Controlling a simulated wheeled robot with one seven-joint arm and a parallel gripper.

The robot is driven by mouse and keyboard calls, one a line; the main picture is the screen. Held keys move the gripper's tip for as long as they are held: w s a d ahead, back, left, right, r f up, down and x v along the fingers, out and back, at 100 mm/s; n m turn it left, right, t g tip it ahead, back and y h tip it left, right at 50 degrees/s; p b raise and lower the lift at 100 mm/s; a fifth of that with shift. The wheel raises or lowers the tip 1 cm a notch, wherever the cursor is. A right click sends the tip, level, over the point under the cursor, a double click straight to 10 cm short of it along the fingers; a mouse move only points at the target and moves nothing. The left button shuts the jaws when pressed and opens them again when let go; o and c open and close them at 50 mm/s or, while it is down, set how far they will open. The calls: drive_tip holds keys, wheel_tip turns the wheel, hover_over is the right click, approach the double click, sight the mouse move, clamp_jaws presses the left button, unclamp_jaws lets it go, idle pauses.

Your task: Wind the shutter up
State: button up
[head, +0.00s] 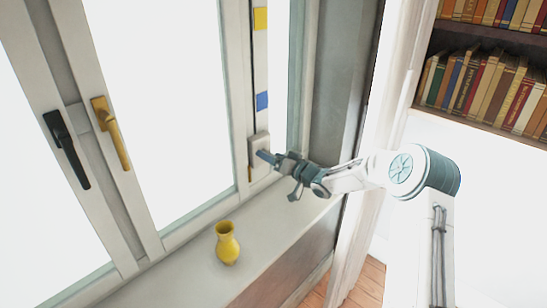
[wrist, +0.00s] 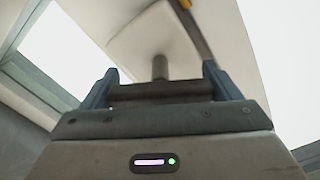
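A pale winder box (head: 259,148) is on the window frame, at the lower end of a vertical strip. The box also shows in the wrist view (wrist: 130,42), with a short grey peg (wrist: 160,67) sticking out of it. My gripper (head: 268,157) is at the box, and in the wrist view its two blue-grey fingers (wrist: 160,82) are spread wide. The peg's end is between them, with clear space on both sides. A dark bar (wrist: 160,91) lies across between the fingers below the peg; I cannot tell what it belongs to. No shutter can be made out against the bright panes.
A black handle (head: 66,149) and a gold handle (head: 110,133) are on the window frames. A yellow vase (head: 227,243) stands on the sill (head: 180,270). Bookshelves are at right.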

drive_tip(key=o, duration=0.3)
drive_tip(key=shift+f, duration=0.1)
drive_tip(key=shift+s+d, duration=0.1)
drive_tip(key=b+v, duration=0.2)
drive_tip(key=v, duration=1.1)
drive_tip(key=shift+s+d+b, duration=0.2)
drive_tip(key=shift+b, duration=0.2)
